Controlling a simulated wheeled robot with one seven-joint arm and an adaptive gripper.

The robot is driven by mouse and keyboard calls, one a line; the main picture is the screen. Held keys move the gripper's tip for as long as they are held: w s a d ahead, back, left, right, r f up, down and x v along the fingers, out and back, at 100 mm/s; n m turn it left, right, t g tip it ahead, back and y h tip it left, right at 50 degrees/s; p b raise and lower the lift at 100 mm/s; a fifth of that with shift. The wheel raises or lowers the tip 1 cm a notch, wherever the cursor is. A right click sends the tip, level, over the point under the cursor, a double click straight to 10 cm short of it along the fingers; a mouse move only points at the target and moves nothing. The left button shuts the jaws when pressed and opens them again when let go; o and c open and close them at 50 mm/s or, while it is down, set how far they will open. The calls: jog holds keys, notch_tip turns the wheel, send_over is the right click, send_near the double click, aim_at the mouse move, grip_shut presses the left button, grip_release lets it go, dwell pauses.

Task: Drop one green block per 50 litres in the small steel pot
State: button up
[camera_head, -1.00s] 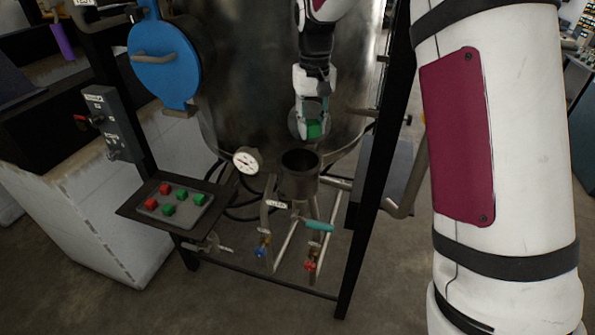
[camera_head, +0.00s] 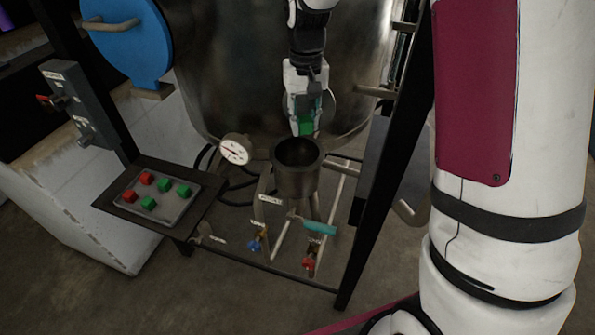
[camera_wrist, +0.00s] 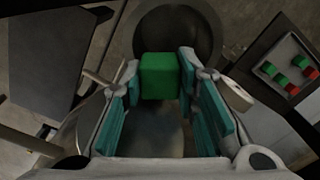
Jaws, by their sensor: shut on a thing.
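My gripper (camera_head: 305,125) is shut on a green block (camera_head: 306,128), just above and behind the rim of the small steel pot (camera_head: 297,180). In the wrist view the green block (camera_wrist: 160,75) sits between my two teal-padded fingers, with the round pot (camera_wrist: 193,22) beyond it. The pot's inside is dark, and I cannot tell what it holds. A round dial gauge (camera_head: 235,150) with a white face stands left of the pot; its reading is too small to tell.
A grey tray (camera_head: 172,217) with red blocks (camera_head: 147,178) and green blocks (camera_head: 165,185) sits on a dark shelf at left. A large steel vessel (camera_head: 235,80) stands behind the pot. Valves with blue (camera_head: 255,245), red (camera_head: 309,264) and teal (camera_head: 319,228) handles are below. A black frame post (camera_head: 385,190) stands at right.

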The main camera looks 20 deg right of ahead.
jog(key=shift+f, duration=1)
jog(key=o, duration=1.2)
notch_tip(320, 180, up, 12)
jog(key=shift+s, duration=0.15)
